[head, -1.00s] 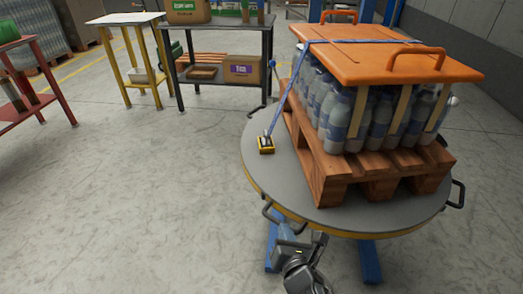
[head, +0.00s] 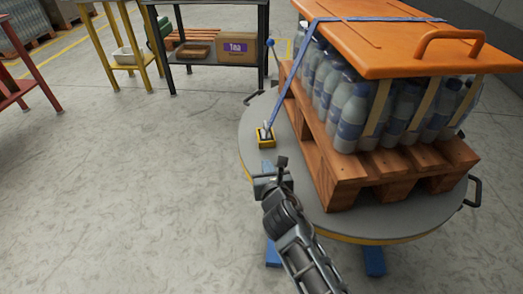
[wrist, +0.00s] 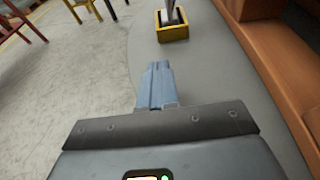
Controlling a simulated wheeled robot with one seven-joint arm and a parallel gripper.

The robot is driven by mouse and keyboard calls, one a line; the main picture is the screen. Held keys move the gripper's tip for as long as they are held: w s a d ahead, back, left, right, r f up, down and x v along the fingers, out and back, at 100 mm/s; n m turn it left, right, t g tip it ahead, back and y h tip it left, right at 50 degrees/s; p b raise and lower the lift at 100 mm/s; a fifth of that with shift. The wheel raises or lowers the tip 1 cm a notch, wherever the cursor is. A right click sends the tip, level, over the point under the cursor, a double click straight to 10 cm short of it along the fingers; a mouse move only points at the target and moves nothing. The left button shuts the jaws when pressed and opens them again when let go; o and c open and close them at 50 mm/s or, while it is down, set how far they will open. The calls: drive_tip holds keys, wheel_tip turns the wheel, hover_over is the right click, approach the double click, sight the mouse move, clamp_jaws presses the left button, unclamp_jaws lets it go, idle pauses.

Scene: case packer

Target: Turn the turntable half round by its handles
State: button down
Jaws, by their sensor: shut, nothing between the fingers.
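The turntable (head: 257,165) is a round grey disc with a yellow rim on blue legs. One dark handle (head: 474,192) sticks out at its right rim and another (head: 253,97) shows at the back left. The front-left handle is hidden behind my arm. A wooden pallet (head: 345,172) with bottles stands on the disc. My gripper (head: 282,162) is at the left part of the disc, just in front of the yellow strap buckle (head: 265,138). In the wrist view its fingers (wrist: 158,80) are together and empty, over grey disc, with the buckle (wrist: 173,34) ahead; no handle shows there.
An orange lid (head: 380,45) tops the bottles (head: 352,112), and a blue strap (head: 290,85) runs down to the buckle. A dark shelf (head: 208,67) with boxes and a yellow stand (head: 122,62) are behind.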

sight(260, 144)
drive_tip(key=b+x, duration=0.1)
drive_tip(key=x, duration=0.1)
drive_tip(key=b+x, duration=0.1)
drive_tip(key=x, duration=0.2)
drive_tip(key=b+x, duration=0.1)
drive_tip(key=x, duration=0.2)
drive_tip(key=shift+w+a+r, duration=0.1)
drive_tip(key=shift+w+r, duration=0.15)
drive_tip(key=shift+w, duration=0.1)
drive_tip(key=shift+w+r, duration=0.1)
drive_tip(key=shift+w, duration=0.4)
drive_tip(key=shift+a+b, duration=0.1)
drive_tip(key=shift+b, duration=0.2)
